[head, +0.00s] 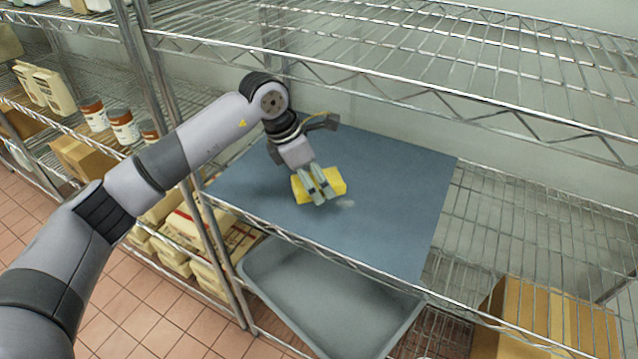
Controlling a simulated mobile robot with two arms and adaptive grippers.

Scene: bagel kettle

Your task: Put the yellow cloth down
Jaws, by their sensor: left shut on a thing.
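The yellow cloth (338,186) shows in the head view as a small folded block over the blue-grey mat (400,190) on the middle wire shelf. My left gripper (318,195) reaches down from above and is shut on the cloth, with yellow showing on both sides of the fingers. The cloth is at or very close to the mat's surface; I cannot tell whether it touches. My right gripper is not in view.
An upper wire shelf (400,50) runs above the mat. A grey tub (330,300) stands on the level below. Cardboard boxes (545,320) are at the lower right. Jars (123,127) and bags fill the left rack. The mat is clear around the cloth.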

